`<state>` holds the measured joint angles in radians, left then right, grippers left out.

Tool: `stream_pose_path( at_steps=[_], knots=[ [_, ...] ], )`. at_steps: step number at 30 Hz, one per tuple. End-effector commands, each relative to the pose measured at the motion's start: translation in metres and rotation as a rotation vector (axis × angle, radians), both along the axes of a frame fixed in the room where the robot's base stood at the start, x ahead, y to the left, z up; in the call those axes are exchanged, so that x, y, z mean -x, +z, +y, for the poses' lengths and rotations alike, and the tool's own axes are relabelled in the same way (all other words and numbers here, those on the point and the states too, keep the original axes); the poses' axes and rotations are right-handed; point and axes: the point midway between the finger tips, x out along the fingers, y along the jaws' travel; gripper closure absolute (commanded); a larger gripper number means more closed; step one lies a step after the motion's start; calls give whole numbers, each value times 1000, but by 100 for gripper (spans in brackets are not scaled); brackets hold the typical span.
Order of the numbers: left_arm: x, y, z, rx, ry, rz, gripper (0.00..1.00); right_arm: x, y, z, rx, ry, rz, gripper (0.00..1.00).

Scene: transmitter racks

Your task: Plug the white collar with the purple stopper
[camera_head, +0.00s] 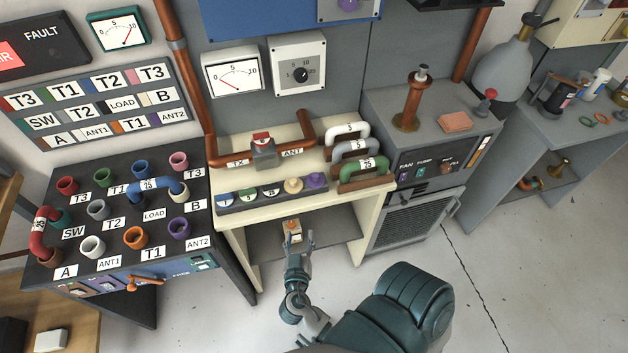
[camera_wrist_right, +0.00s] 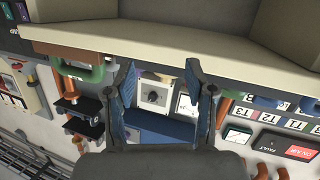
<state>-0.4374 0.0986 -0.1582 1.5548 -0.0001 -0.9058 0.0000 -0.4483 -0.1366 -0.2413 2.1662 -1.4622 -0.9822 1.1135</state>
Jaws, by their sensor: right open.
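The white collar (camera_head: 92,246) stands on the dark patch table at the left, above the ANT1 label, with its top open. The purple stopper (camera_head: 316,181) sits at the right end of a dark stopper strip (camera_head: 262,195) on the cream table. My right gripper (camera_head: 297,242) is in front of the cream table, below and nearer than the stopper and apart from it. Its fingers are spread and empty, as the right wrist view (camera_wrist_right: 162,78) also shows. The wrist view shows neither the stopper nor the collar clearly. My left gripper is not in view.
Other coloured collars surround the white one, including a purple collar (camera_head: 179,228). A blue link (camera_head: 150,186) and a red link (camera_head: 42,232) bridge some. Beside the purple stopper are a cream stopper (camera_head: 293,185) and a green link (camera_head: 364,168). The cream table's edge overhangs a lower shelf.

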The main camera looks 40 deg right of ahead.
Motion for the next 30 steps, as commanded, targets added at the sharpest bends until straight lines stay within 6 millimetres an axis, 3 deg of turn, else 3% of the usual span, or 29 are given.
stream_pose_path(
  at_steps=[1,3,7,21,30],
  knots=[
    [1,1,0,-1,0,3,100,4,25,-5,15,-40,-80,45],
    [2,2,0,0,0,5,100,9,53,-12,35,-80,-169,45],
    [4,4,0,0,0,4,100,12,77,-20,54,-115,-246,45],
    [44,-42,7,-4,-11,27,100,-49,81,-98,59,-116,-251,45],
    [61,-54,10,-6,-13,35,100,-66,77,-120,59,-115,-248,45]
  ],
)
